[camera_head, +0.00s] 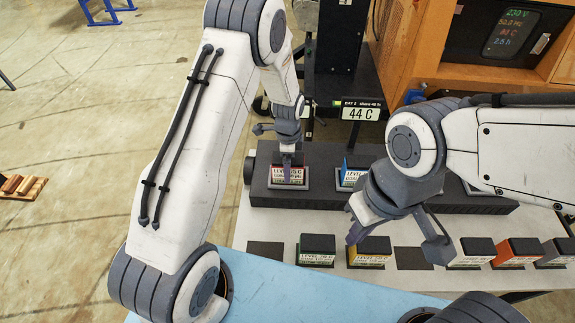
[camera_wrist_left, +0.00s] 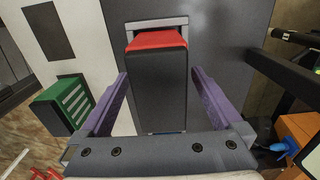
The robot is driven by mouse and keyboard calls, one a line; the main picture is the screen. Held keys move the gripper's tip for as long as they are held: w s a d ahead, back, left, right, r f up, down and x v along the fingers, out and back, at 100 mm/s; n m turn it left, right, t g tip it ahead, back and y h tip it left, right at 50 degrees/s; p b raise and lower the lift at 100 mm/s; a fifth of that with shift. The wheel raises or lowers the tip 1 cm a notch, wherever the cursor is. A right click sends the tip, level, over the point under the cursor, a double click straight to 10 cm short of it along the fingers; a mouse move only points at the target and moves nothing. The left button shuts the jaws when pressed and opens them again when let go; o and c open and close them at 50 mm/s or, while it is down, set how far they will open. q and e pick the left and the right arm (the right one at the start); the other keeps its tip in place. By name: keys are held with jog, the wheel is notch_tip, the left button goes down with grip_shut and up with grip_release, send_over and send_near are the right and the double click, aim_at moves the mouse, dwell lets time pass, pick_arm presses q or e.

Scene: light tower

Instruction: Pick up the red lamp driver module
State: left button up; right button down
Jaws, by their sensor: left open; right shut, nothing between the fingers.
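The red lamp driver module (camera_head: 289,175) sits in the left slot of the dark rack on the table. In the left wrist view the module (camera_wrist_left: 157,85) shows a red top edge and a dark body. My left gripper (camera_head: 288,160) is above it. The left gripper's purple fingers (camera_wrist_left: 157,98) are open, one on each side of the module, with gaps visible. My right gripper (camera_head: 396,238) is shut and empty, above the front row of modules.
A blue module (camera_head: 350,174) stands beside the red one in the rack (camera_head: 325,155). Green (camera_head: 317,251), yellow (camera_head: 370,252) and orange (camera_head: 517,253) modules stand in front. An orange cabinet (camera_head: 405,40) stands behind.

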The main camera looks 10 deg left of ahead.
pick_arm(q)
jog(key=shift+f, duration=1.15)
grip_shut()
